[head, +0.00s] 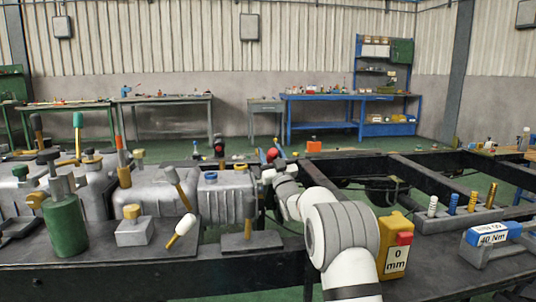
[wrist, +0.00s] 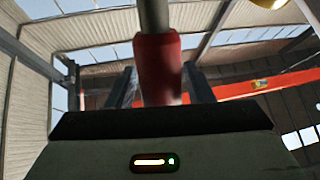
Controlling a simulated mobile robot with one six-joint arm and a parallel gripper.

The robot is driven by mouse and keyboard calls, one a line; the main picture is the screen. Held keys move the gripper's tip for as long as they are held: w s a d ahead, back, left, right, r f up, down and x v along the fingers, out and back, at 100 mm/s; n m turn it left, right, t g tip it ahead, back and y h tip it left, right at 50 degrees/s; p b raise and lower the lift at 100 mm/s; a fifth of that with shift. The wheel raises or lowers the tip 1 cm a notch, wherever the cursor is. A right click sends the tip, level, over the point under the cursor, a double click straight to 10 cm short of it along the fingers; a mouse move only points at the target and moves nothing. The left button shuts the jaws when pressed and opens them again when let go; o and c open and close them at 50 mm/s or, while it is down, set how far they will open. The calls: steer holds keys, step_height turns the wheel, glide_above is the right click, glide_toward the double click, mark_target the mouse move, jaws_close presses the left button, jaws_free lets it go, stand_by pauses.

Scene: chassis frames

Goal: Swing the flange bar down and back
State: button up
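In the wrist view a grey bar with a red grip (wrist: 158,70), which I take to be the flange bar, stands up between the two dark fingers of my gripper (wrist: 160,84). The fingers lie close against the red grip on both sides and look shut on it. In the head view my gripper (head: 270,168) is at the middle, beyond my pale arm, beside a grey housing. A small red end (head: 272,154) shows just above it. The rest of the bar and its lower joint are hidden by my wrist.
A grey housing with a blue cap (head: 211,177) and several levers stand left of my arm. A green cylinder (head: 64,227) is at the front left. A yellow block marked 0 mm (head: 396,243) is close right of my arm. A dark frame (head: 420,170) spans the right.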

steer(key=shift+o, duration=0.3)
steer(key=shift+a, duration=0.1)
step_height(320, 180, up, 10)
steer(key=p, duration=0.3)
steer(key=shift+p, duration=0.3)
